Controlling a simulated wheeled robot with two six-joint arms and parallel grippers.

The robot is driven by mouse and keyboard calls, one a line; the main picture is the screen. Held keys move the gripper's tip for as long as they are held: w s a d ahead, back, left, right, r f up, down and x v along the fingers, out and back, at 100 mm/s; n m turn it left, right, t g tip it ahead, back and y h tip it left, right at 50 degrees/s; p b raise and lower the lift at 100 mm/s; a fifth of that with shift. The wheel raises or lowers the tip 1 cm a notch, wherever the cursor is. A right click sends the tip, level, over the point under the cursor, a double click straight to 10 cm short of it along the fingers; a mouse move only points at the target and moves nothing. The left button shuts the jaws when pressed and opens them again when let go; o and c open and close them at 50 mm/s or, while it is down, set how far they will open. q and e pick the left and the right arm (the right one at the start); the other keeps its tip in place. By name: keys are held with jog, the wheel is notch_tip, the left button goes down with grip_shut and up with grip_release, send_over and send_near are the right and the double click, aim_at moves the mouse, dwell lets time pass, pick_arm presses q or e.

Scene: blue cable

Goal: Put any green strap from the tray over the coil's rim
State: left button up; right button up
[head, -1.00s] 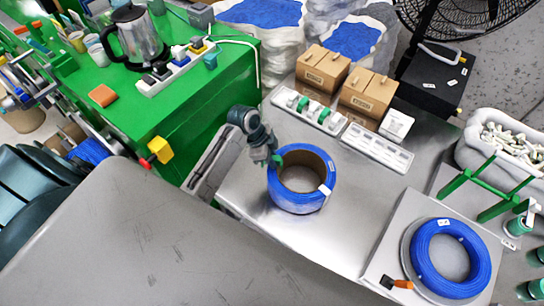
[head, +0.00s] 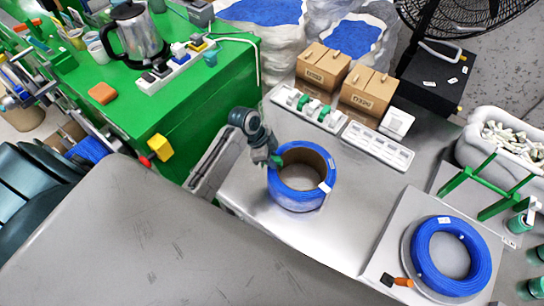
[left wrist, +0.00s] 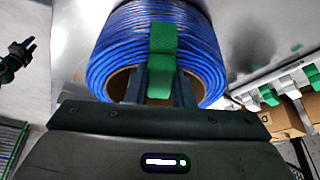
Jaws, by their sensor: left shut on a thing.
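The blue cable coil (head: 314,199) stands on the metal table, with a brown inner core and a white label. My left gripper (head: 275,160) is at the left part of its rim. It is shut on a green strap (left wrist: 163,40), which lies between the fingers against the coil's rim in the left wrist view. Whether the strap grips the rim fully is hidden by the gripper. The white tray (head: 338,127) behind the coil holds more green straps (head: 303,102). A dark jaw-like shape at the left wrist view's left edge may be my right gripper (left wrist: 27,48); its jaws are unclear.
The metal table in front of the coil is clear.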

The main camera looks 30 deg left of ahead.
pick_arm(q)
jog(key=shift+f, duration=0.4)
jog(key=shift+r, duration=0.15)
dwell(0.4)
jog(key=shift+r+p, duration=0.5)
jog(key=shift+p, duration=0.25)
jog(key=shift+r+p, duration=0.6)
jog(key=shift+p, duration=0.15)
jog(key=shift+f, duration=0.2)
jog(key=shift+f+b, duration=0.4)
jog(key=shift+f, duration=0.35)
jog(key=shift+f, duration=0.3)
dwell(0.4)
jog(key=shift+r, duration=0.15)
